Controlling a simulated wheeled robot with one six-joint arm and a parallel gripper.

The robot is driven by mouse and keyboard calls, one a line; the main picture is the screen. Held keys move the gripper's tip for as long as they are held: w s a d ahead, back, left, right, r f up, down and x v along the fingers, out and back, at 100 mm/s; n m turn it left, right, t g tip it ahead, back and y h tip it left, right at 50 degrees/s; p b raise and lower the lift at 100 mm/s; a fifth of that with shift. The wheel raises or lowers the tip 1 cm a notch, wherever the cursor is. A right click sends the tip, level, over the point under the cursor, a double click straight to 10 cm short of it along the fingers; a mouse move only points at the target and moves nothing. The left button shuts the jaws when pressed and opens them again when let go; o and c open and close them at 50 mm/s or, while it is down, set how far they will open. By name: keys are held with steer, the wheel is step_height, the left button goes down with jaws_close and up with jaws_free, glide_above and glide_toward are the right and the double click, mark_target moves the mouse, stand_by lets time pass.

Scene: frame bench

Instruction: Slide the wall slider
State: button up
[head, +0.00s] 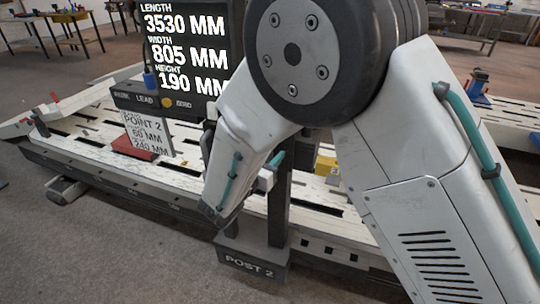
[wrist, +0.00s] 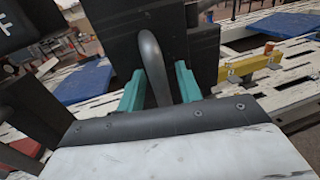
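In the wrist view a grey curved bar handle (wrist: 152,62) stands against a dark block (wrist: 112,38); this may be the slider. My gripper (wrist: 159,72) has its two teal fingers apart, one on each side of the handle. Narrow gaps seem to show between the fingers and the handle, so I see no firm grip. The handle's lower end is hidden behind my gripper's body. In the head view my gripper is mostly hidden by my own arm, near a dark upright post (head: 278,205) on a base marked POST 2 (head: 255,262).
A display with measurements (head: 187,50) stands behind my arm. A long white slotted bench (head: 185,180) runs across behind the post, with a placard (head: 148,133) on it. Grey floor is clear at front left.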

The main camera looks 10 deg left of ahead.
steer(key=v, duration=0.7)
steer(key=shift+s+a, duration=0.15)
steer(key=shift+s, duration=0.2)
steer(key=shift+f, duration=0.1)
steer(key=s+d+r+m+g+h, duration=0.1)
steer(key=s+d+m+g, duration=0.2)
steer(key=d+m+g, duration=0.35)
steer(key=s+d+r+m+g+h, duration=0.1)
steer(key=s+d+r+m+g, duration=0.2)
steer(key=d, duration=0.6)
steer(key=s+d+m+g+h, duration=0.1)
steer(key=s+d+m+g, duration=0.35)
steer(key=d+m, duration=0.2)
steer(key=s+d+r+m+g+y, duration=0.1)
steer(key=s+d+r+m+y, duration=0.9)
steer(key=s+d+m, duration=0.4)
steer(key=shift+d+r+m, duration=0.6)
steer(key=shift+d+r, duration=0.15)
